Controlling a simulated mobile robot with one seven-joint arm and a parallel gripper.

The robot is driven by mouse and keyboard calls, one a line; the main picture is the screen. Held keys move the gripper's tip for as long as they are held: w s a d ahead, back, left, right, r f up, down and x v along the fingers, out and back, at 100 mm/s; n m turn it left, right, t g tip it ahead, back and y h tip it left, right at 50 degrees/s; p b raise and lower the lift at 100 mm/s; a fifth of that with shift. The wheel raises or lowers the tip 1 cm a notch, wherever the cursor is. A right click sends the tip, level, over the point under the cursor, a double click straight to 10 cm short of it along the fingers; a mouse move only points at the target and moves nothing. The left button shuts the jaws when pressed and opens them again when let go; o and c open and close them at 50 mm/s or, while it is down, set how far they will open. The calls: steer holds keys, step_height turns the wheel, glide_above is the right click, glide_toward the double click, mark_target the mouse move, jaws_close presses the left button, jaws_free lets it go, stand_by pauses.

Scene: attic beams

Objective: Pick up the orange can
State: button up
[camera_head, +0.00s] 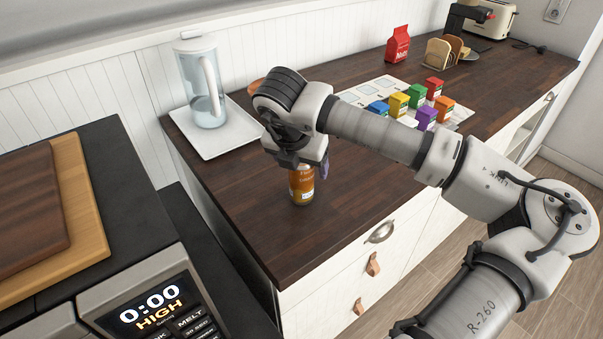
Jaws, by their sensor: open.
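The orange can (301,190) stands upright on the dark wooden counter, near its front left corner. My gripper (302,166) points down over the can, with its fingers at the can's upper part. The jaws are open, and the can's top is hidden behind them. I cannot tell whether the fingers touch the can.
A clear pitcher (203,85) stands on a white tray (221,146) behind and left of the can. Several coloured boxes (399,104) sit on a sheet to the right. A black appliance (157,308) with wooden boards (88,187) is at left. The counter right of the can is clear.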

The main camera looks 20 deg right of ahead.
steer(key=c, duration=1.2)
steer(key=shift+r, duration=0.1)
